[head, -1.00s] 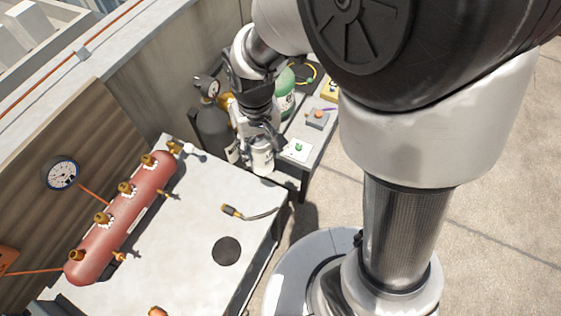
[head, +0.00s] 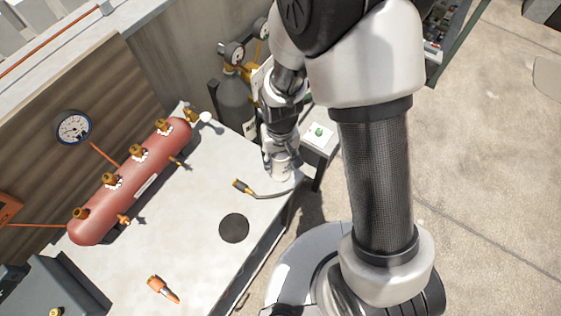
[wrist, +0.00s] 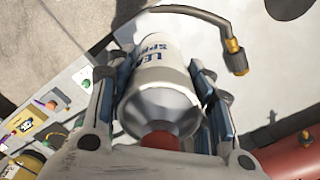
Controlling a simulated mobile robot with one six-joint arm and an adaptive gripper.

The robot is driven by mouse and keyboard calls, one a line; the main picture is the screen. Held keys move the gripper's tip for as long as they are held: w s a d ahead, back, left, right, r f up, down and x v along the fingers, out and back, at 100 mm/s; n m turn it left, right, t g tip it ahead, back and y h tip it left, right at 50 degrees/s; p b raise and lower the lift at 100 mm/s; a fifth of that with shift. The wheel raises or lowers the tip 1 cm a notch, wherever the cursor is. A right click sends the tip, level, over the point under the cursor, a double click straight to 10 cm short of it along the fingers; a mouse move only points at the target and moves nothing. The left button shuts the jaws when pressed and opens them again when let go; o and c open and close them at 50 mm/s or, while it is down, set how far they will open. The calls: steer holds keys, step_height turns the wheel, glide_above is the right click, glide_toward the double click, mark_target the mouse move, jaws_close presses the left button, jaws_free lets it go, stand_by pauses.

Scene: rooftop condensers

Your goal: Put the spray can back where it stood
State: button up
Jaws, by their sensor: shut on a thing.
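The spray can (wrist: 158,75) is white with blue lettering and a grey shoulder. In the wrist view it lies between the two pads of my gripper (wrist: 160,85), which is shut on it. In the head view my gripper (head: 278,146) points down and holds the can (head: 281,166) at the right edge of the white bench top (head: 195,255). I cannot tell how far above the surface its base is. A flat black disc (head: 234,228) on the bench is bare, in front and to the left of the can.
A short hose with a brass end (head: 262,192) lies beside the can. A red cylinder with brass valves (head: 130,182) lies along the bench's back, an orange-tipped torch part (head: 163,289) at the front. A dark gas bottle (head: 236,105) stands behind. The middle is clear.

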steer(key=shift+f, duration=0.9)
steer(key=shift+f, duration=0.1)
steer(key=shift+f+b, duration=0.2)
steer(key=shift+b, duration=0.1)
steer(key=o, duration=1.4)
steer(key=shift+r, duration=0.1)
steer(key=shift+o, duration=0.2)
steer(key=shift+r, duration=0.15)
step_height(320, 180, up, 12)
steer(key=p, duration=0.4)
steer(key=shift+r, duration=0.1)
